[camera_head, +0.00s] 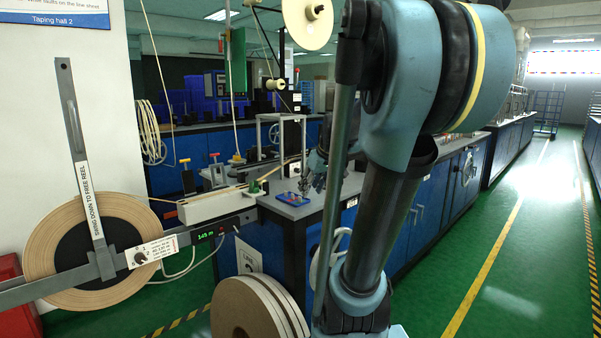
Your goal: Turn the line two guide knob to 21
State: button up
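My gripper (306,187) is small in the view, over the bench at the middle, beside a small blue plate with red parts (292,199). I cannot tell whether it touches the plate, or whether its fingers are open or shut. A small dark knob (140,258) sits on a white label on the metal bar at the left, well away from my gripper. I cannot read which line any knob belongs to, and no dial at 21 is legible. My large blue-grey arm hides much of the middle right.
A green aisle (520,230) with yellow lines lies free at the right.

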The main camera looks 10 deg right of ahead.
jog(key=w+d+r+n+t, duration=0.2)
jog(key=w+d+r, duration=0.15)
jog(key=w, duration=0.65)
jog(key=w+d+r+n+t, duration=0.15)
jog(key=w+r, duration=0.35)
jog(key=w, duration=0.6)
send_near(299, 170)
jog(key=shift+m+y, duration=0.25)
jog(key=shift+y, duration=0.15)
jog(key=x, duration=0.8)
jog(key=shift+d+f, duration=0.2)
jog(key=shift+d, duration=0.1)
grip_shut()
